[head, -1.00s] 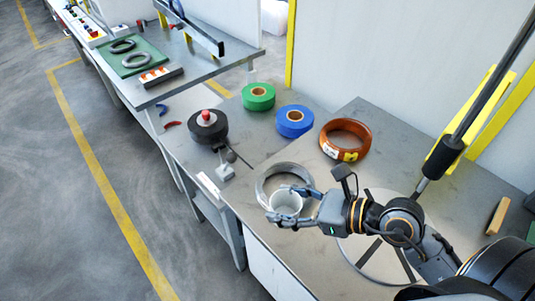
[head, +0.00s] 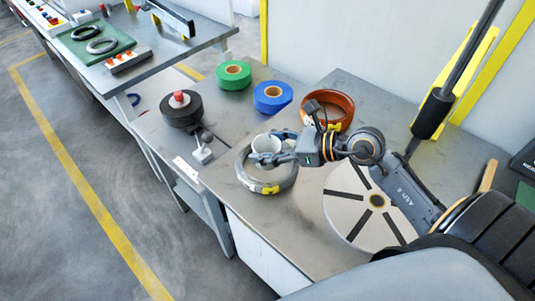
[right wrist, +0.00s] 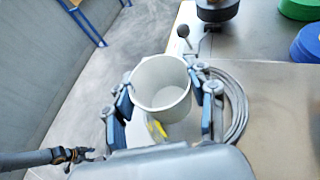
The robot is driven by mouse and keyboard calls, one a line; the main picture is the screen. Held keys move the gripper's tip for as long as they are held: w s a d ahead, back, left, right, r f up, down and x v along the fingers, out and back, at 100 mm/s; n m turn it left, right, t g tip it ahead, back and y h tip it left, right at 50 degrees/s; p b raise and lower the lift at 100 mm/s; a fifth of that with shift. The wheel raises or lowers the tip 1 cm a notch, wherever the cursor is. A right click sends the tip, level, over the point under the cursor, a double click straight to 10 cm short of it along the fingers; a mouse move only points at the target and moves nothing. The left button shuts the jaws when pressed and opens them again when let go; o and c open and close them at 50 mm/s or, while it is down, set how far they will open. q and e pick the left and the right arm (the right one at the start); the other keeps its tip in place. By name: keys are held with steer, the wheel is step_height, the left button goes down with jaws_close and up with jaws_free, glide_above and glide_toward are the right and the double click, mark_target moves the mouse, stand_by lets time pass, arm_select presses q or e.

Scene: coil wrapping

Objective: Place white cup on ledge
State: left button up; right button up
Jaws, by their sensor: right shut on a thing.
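The white cup (head: 268,144) is held upright in my right gripper (head: 268,155), whose fingers are closed around its sides. In the head view it appears over the far part of a grey wire coil (head: 250,183); the gap below it is hard to judge. In the right wrist view the empty white cup (right wrist: 162,84) sits between the blue-grey fingers. My left gripper (right wrist: 80,155) shows small at the lower left of that view, away from the cup; its opening is unclear. No separate ledge can be told for sure from the bench top (head: 225,160).
A black roll with a red knob (head: 182,108), a green roll (head: 234,75) and a blue roll (head: 272,97) stand beyond the cup. A brown ring (head: 337,107) is behind my right wrist. A slotted disc (head: 350,218) lies nearer.

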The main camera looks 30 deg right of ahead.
mark_target(267, 152)
steer(key=shift+w+d+f, duration=0.3)
steer(key=shift+w+f, duration=0.15)
steer(key=shift+f, duration=0.2)
steer(key=shift+w+d+f, duration=0.25)
steer(key=shift+w+f, duration=0.2)
steer(key=shift+f, duration=0.15)
steer(key=shift+w+d+f, duration=0.15)
steer(key=shift+w+f, duration=0.15)
steer(key=shift+f, duration=0.2)
step_height(267, 152, down, 2)
steer(key=shift+w+f+p, duration=0.1)
steer(key=shift+p, duration=0.25)
steer(key=shift+f, duration=0.5)
arm_select(q)
steer(key=shift+s+a+r, duration=0.25)
steer(key=shift+s+r, duration=0.05)
steer(key=shift+s, duration=0.3)
arm_select(e)
steer(key=shift+f, duration=0.15)
steer(key=o, duration=1.1)
arm_select(q)
steer(key=shift+f, duration=0.1)
arm_select(e)
steer(key=shift+o, duration=0.2)
